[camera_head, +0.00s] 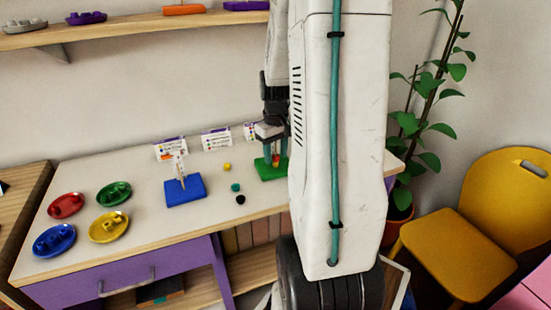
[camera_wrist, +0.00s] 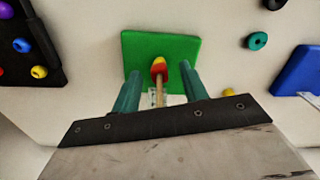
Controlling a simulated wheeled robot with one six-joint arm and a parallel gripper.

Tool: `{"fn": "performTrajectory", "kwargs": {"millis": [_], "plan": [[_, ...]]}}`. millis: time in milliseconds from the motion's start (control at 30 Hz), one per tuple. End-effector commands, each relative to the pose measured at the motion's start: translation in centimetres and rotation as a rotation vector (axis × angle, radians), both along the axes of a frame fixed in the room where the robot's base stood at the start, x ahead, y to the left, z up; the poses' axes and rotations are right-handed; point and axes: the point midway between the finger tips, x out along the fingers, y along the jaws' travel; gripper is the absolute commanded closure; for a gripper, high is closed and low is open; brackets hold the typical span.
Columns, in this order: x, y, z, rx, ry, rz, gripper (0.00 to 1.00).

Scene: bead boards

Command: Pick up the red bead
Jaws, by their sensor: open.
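A red bead (camera_wrist: 160,69) is on the upright peg of the green board (camera_wrist: 140,45), with yellow showing against it; which bead is above the other is hard to tell. In the head view a small red patch shows over the green board (camera_head: 266,174), partly hidden by my gripper. My gripper (camera_wrist: 159,74) is open, its two teal fingers to either side of the peg and beads, with gaps on both sides. It also shows above the green board in the head view (camera_head: 276,153).
A blue board (camera_head: 186,190) with a peg stands to the left. Loose yellow (camera_head: 227,167), teal (camera_head: 235,188) and black (camera_head: 240,199) beads lie between the boards. A black tray (camera_wrist: 30,50) holds several beads. Colored plates (camera_head: 109,227) stand at the table's left.

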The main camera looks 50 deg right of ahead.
Motion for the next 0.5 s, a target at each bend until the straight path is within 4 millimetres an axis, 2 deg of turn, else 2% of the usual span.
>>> {"fn": "performTrajectory", "kwargs": {"millis": [167, 233, 333, 500], "plan": [[0.00, -0.03, -0.02, 0.000, -0.001, -0.001, 0.56], [0.00, -0.03, -0.01, 0.000, -0.001, -0.001, 0.70], [0.00, -0.02, 0.00, -0.001, -0.001, -0.001, 0.98], [0.00, -0.02, 0.02, -0.001, -0.001, -0.001, 1.00]]}}
